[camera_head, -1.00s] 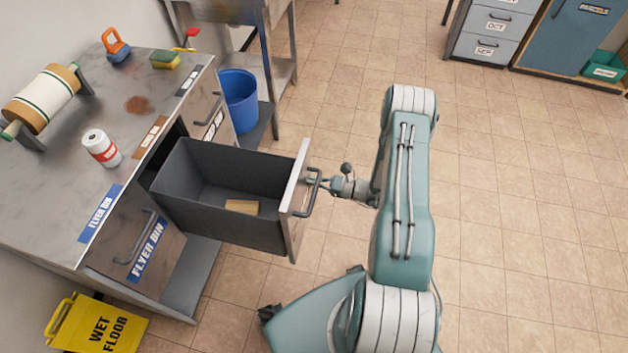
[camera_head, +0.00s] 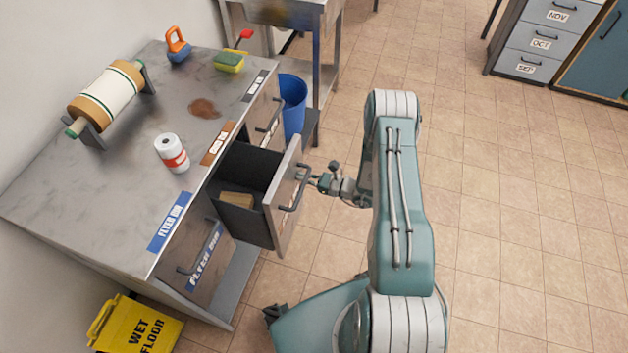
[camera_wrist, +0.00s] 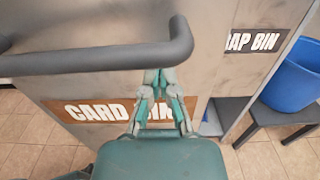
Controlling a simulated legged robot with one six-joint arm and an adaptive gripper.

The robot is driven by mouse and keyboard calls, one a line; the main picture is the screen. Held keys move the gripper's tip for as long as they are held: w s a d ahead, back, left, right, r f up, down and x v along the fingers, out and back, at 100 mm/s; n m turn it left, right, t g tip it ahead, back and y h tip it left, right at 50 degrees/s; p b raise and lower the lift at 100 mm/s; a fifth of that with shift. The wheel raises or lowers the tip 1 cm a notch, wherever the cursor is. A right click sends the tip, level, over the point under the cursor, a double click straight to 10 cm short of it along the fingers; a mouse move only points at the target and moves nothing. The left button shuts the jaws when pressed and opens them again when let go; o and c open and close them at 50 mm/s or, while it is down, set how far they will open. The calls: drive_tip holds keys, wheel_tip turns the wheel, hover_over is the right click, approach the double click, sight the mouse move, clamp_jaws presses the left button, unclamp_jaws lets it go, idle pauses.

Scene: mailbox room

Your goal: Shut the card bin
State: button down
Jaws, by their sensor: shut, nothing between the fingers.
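The card bin (camera_head: 286,205) is the middle drawer of the metal counter, and it stands partly out. A tan block (camera_head: 236,200) lies inside it. Its front carries a dark bar handle (camera_head: 296,190), and the wrist view shows the brown CARD BIN label (camera_wrist: 100,110) on the front below the handle (camera_wrist: 100,60). My gripper (camera_head: 312,180) is shut and empty at the outer side of the drawer front, by the handle. In the wrist view the fingers (camera_wrist: 162,78) reach under the handle bar against or very near the front; contact is unclear.
The flyer bin (camera_head: 205,255) is closed at the near end of the counter (camera_head: 110,200). A yellow wet floor sign (camera_head: 135,325) lies at the lower left. Open tiled floor is on the right.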

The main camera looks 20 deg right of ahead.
drive_tip(key=x, duration=1.8)
drive_tip(key=shift+r, duration=0.2)
drive_tip(key=v, duration=1.4)
drive_tip(key=shift+s+d+f, duration=0.1)
drive_tip(key=shift+f, duration=0.2)
drive_tip(key=shift+r, duration=0.1)
